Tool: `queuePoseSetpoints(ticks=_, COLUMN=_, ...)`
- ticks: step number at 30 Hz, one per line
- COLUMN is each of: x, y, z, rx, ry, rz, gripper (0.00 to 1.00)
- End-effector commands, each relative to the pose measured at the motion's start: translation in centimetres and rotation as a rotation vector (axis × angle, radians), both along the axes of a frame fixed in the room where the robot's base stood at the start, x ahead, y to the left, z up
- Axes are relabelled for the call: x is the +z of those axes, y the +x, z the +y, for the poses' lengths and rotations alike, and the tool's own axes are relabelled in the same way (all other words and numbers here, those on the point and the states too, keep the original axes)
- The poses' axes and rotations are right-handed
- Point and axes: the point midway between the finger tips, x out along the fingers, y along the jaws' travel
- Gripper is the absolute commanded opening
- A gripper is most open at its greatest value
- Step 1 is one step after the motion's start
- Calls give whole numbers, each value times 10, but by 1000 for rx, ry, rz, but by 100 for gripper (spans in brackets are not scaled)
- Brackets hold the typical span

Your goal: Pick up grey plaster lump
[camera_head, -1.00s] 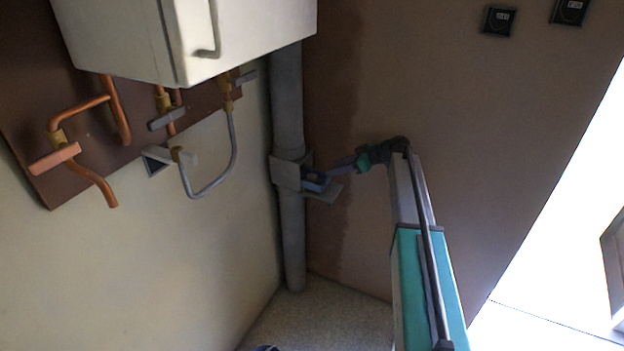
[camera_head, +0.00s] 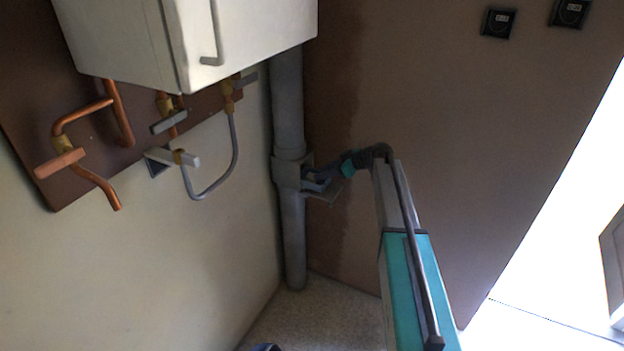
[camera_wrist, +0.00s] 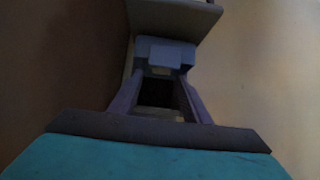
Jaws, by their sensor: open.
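A blocky blue-grey piece, which looks like the grey plaster lump (camera_wrist: 165,53), lies straight ahead of my gripper (camera_wrist: 163,82) in the wrist view. My two fingers point at it from either side of a dark gap. The jaws are open, and I cannot tell whether the fingertips touch the lump. In the head view my gripper (camera_head: 322,178) reaches in beside the pipe, and the lump there is small, dark and partly hidden by the gripper.
A white boiler (camera_head: 120,40) hangs at upper left above copper pipes (camera_head: 98,188).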

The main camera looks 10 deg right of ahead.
Motion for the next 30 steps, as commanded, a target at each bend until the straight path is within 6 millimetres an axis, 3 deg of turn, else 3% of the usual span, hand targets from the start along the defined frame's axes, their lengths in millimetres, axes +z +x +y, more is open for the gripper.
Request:
queuePoseSetpoints(ticks=12, x=-25, y=19, z=30, rx=1, ry=0, rz=1, gripper=43)
queuePoseSetpoints(ticks=30, x=-26, y=20, z=30, rx=-1, ry=0, rz=0, gripper=43)
